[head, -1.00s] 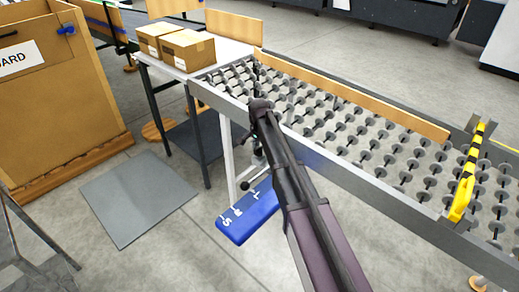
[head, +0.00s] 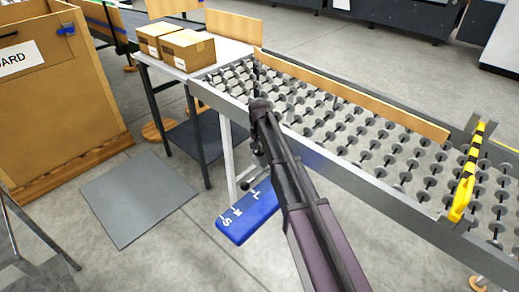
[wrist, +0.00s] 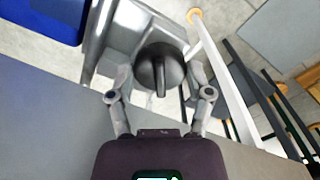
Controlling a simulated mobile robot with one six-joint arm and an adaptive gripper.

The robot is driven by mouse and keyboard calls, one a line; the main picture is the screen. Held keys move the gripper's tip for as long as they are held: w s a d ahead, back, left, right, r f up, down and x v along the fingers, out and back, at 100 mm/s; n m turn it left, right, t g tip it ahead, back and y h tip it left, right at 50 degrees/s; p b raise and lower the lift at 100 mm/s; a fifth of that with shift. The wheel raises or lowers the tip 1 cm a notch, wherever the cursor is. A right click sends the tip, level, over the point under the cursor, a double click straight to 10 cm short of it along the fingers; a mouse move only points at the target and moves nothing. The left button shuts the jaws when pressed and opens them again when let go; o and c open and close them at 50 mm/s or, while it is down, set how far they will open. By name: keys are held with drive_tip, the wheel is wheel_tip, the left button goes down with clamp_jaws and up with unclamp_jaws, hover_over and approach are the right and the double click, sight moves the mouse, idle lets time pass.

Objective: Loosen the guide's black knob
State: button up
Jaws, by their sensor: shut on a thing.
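The round black knob (wrist: 160,70) with a raised grip bar shows in the wrist view, in front of a grey metal bracket (wrist: 126,30). My gripper (wrist: 161,82) is shut on the knob, with one finger on either side of it. The bar on the knob points nearly straight toward the gripper's palm. In the head view, my arm reaches to the near side rail of the roller conveyor, and it hides the knob and most of the gripper.
The conveyor's metal side rail (head: 347,176) runs close beside my arm. A blue board with white letters (head: 249,212) sits below it. Two cardboard boxes (head: 186,49) stand on a white table at the left. A yellow-black striped bar (head: 465,184) crosses the rollers at right.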

drive_tip(key=n, duration=0.5)
drive_tip(key=shift+s+n, duration=0.15)
drive_tip(key=shift+n, duration=0.15)
drive_tip(key=n, duration=0.5)
idle(0.4)
drive_tip(key=o, duration=1.1)
drive_tip(key=shift+f, duration=0.1)
drive_tip(key=shift+o, duration=0.2)
drive_tip(key=s+d+r+m+p, duration=0.3)
drive_tip(key=s+d, duration=0.4)
drive_tip(key=s, duration=0.1)
drive_tip(key=s+d+r+m+p, duration=0.3)
drive_tip(key=s+d, duration=0.5)
drive_tip(key=s, duration=0.1)
drive_tip(key=s+d+r+m+p, duration=0.3)
drive_tip(key=s+d, duration=0.5)
drive_tip(key=shift+s+d+r+m+p, duration=0.2)
drive_tip(key=shift+s+r+m+p, duration=0.1)
drive_tip(key=shift+r+m, duration=0.1)
